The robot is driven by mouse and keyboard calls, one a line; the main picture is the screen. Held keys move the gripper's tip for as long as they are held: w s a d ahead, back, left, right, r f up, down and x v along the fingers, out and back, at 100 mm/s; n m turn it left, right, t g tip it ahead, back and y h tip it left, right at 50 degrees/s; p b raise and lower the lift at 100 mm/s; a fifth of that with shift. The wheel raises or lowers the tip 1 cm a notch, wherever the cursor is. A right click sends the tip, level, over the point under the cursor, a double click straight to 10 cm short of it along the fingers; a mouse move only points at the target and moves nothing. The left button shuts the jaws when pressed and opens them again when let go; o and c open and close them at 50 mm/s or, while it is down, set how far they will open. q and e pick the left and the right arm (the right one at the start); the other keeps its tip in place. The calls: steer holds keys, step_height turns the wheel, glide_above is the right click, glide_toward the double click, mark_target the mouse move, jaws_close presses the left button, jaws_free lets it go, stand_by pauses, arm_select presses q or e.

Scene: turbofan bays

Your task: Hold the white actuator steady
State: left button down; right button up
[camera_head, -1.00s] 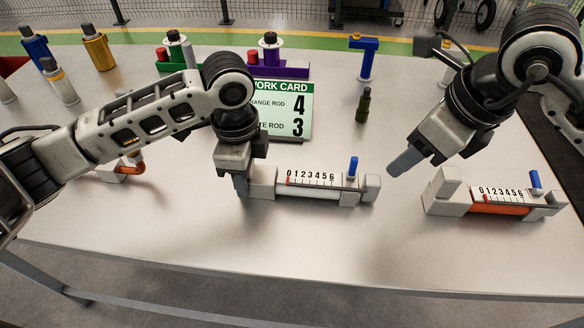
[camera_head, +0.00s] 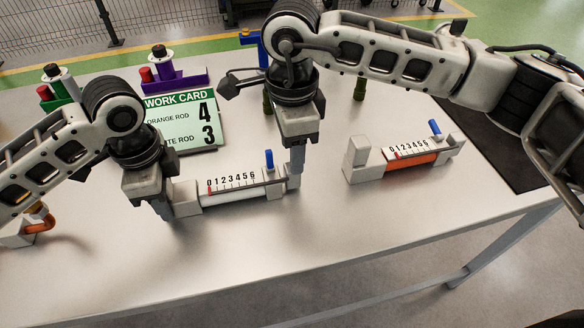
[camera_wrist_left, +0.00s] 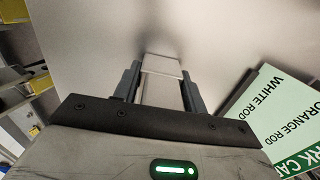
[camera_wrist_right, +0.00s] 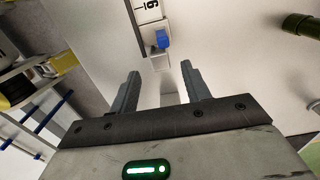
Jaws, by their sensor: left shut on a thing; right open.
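The white actuator (camera_head: 240,195) lies on the grey table. It has a white rod, a 0 to 6 scale with a red mark near 0, and a blue lever (camera_head: 268,160) at its right end. My left gripper (camera_head: 166,208) is shut on its left end block (camera_wrist_left: 162,66). My right gripper (camera_head: 297,170) is open at its right end; in the right wrist view the fingers (camera_wrist_right: 160,88) stand apart, with the end block between or just beyond them. The orange actuator (camera_head: 412,161) lies to the right, apart from both grippers.
A work card (camera_head: 182,122) behind reads orange rod 4, white rod 3. Green (camera_head: 58,88) and purple (camera_head: 168,75) holders stand behind. A pale block with an orange bent piece (camera_head: 40,224) is at the left. The table front is clear.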

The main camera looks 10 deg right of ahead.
step_height(320, 180, down, 6)
steer(key=shift+f, duration=0.15)
steer(key=shift+c, duration=0.4)
